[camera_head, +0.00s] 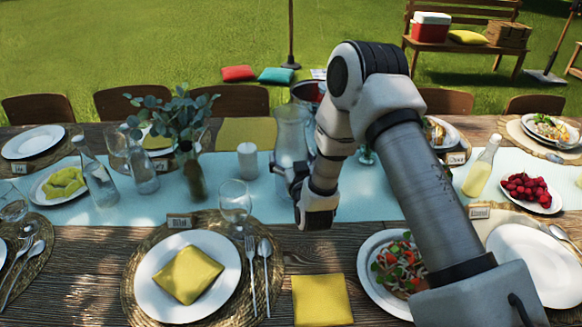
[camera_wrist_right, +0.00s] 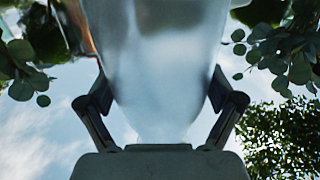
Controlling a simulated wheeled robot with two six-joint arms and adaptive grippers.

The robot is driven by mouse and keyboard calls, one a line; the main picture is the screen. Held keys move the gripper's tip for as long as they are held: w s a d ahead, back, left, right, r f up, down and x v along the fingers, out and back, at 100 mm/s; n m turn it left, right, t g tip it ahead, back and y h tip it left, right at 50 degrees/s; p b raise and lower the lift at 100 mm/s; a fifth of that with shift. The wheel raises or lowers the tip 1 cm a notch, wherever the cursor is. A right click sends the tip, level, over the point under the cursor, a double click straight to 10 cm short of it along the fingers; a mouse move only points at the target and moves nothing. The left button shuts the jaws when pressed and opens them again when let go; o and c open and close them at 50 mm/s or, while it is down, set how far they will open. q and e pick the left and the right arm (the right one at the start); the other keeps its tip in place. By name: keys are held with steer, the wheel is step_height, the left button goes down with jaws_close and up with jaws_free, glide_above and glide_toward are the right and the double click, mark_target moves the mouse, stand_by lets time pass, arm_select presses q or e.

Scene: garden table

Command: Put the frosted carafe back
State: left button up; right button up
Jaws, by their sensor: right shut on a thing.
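The frosted carafe (camera_head: 291,135) is a tall, pale, translucent vessel upright over the blue runner, left of my right arm. My right gripper (camera_head: 292,178) is shut on its lower body, and my wrist partly hides it. In the right wrist view the carafe (camera_wrist_right: 158,60) fills the middle, with one finger of the gripper (camera_wrist_right: 160,100) against each side. I cannot tell whether its base touches the table. My left gripper is not in view.
A vase with eucalyptus (camera_head: 190,165) and a white candle (camera_head: 247,160) stand left of the carafe. A wine glass (camera_head: 235,203) stands in front. A dark red-rimmed bucket (camera_head: 306,91) is behind. Plates, bottles and cutlery crowd the table; the blue runner (camera_head: 270,205) has small bare patches.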

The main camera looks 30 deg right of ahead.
step_height(320, 180, down, 3)
steer(key=shift+r, duration=0.15)
steer(key=o, duration=1.5)
steer(key=shift+s, duration=0.1)
steer(key=b+v, duration=0.2)
steer(key=v, duration=1)
